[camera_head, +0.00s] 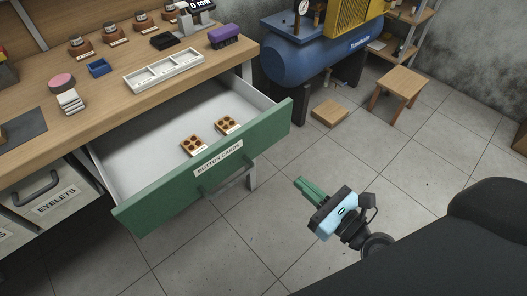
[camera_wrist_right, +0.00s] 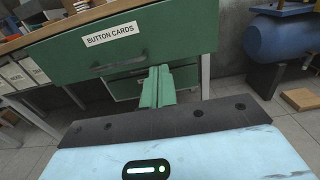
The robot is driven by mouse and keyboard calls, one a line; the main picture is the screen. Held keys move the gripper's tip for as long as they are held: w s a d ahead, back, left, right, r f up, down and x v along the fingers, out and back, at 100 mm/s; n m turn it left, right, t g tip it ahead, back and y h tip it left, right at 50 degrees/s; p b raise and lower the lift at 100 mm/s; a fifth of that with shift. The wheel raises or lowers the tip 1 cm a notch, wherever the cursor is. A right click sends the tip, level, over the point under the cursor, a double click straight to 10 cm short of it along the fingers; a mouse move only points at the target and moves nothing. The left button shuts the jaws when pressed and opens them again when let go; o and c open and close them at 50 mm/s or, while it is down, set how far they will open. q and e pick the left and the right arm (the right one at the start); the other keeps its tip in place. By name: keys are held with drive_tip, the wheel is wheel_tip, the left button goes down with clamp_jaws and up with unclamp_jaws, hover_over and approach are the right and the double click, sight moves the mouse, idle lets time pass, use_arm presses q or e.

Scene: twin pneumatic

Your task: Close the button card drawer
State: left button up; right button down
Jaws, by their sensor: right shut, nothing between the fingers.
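The button card drawer (camera_head: 207,170) is pulled well out from under the wooden bench, with a green front labelled "BUTTON CARDS" and a pale interior. Two brown button cards (camera_head: 192,145) lie inside near the front. In the right wrist view the green drawer front (camera_wrist_right: 190,32) fills the top, with its dark handle below the label. My right gripper (camera_head: 302,184) is shut and empty, with green fingers, in front of and to the right of the drawer front. In the wrist view its fingertips (camera_wrist_right: 160,72) overlap the front's lower edge; contact cannot be told. My left gripper is not in view.
The wooden bench (camera_head: 130,93) holds a white divided tray (camera_head: 163,70), a purple block and small containers. An eyelets bin (camera_head: 50,195) sits below left. A blue compressor (camera_head: 320,50) and a stool (camera_head: 397,83) stand behind right.

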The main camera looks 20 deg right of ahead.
drive_tip(key=p, duration=0.2)
approach(255, 144)
drive_tip(key=x, duration=0.5)
drive_tip(key=shift+w, duration=0.15)
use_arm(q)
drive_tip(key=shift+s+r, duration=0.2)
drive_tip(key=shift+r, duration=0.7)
use_arm(e)
drive_tip(key=shift+x, duration=0.8)
